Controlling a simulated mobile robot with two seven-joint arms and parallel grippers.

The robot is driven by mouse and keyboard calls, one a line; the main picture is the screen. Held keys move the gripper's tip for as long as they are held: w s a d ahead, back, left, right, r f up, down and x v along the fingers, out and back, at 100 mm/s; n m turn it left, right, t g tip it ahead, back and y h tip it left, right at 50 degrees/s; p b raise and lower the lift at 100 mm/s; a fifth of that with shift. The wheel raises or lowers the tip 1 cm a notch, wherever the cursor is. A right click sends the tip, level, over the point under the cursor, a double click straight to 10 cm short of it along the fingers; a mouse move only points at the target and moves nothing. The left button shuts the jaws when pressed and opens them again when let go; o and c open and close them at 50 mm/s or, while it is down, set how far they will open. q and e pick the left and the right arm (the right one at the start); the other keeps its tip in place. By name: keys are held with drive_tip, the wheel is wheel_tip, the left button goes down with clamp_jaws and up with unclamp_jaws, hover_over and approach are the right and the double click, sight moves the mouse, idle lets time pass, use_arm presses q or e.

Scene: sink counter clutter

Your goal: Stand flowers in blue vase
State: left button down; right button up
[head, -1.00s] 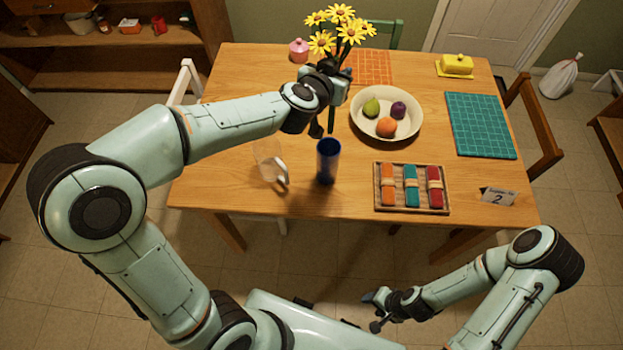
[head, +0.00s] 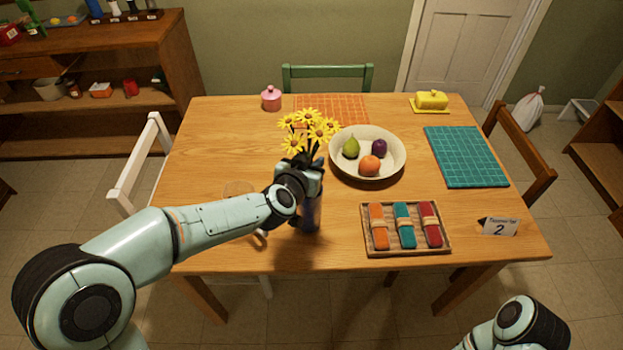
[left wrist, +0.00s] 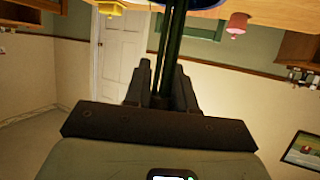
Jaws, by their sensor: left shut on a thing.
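The yellow flowers (head: 308,130) are upright in the head view, with their heads above my left gripper (head: 300,178). The gripper is shut on their dark green stems, which show between its fingers in the left wrist view (left wrist: 173,45). The blue vase (head: 311,214) stands on the table directly below the gripper, its top hidden behind it. A dark blue edge (left wrist: 195,3) by the stems in the left wrist view looks like the vase. I cannot tell whether the stem ends are inside the vase. My right gripper is out of view.
A clear glass mug (head: 240,188) stands left of the vase, partly behind my left arm. A cream bowl (head: 337,165) of fruit is close behind right. A wooden tray (head: 375,249) with rolled cloths lies to the right.

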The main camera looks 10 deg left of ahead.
use_arm(q)
drive_tip(key=shift+f+b, duration=0.8)
drive_tip(key=shift+f, duration=1.15)
drive_tip(key=shift+f, duration=0.15)
drive_tip(key=c, duration=0.9)
unclamp_jaws()
drive_tip(key=shift+c, duration=0.2)
drive_tip(key=shift+r, duration=0.2)
drive_tip(key=p+v, duration=0.2)
drive_tip(key=v, duration=1)
